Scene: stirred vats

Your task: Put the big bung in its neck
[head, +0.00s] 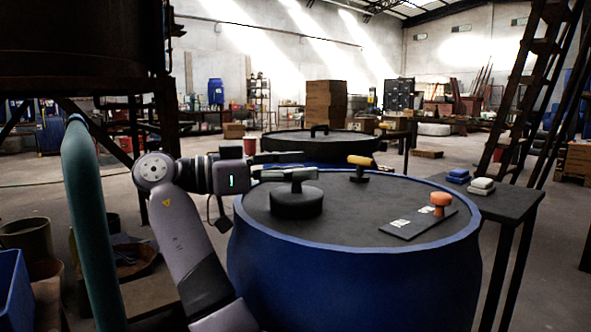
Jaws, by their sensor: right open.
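A wide black round piece (296,204) with a grey bar handle stands on the dark lid (340,222) of the blue vat, at the left; I cannot tell for certain whether it is the big bung. A smaller yellow-handled piece (358,162) stands at the back of the lid. An orange knob-shaped piece (440,199) stands on a dark plate with white labels (418,224) at the right. No open neck can be made out. My right gripper (302,165) is open at the grey handle, its fingers pointing right; contact is unclear. My left gripper is out of view.
The blue vat (350,285) fills the front. A dark side table (508,205) with blue and white folded cloths stands at the right. A second vat (320,147) is behind. A teal pipe (88,215) rises at the left. The middle of the lid is clear.

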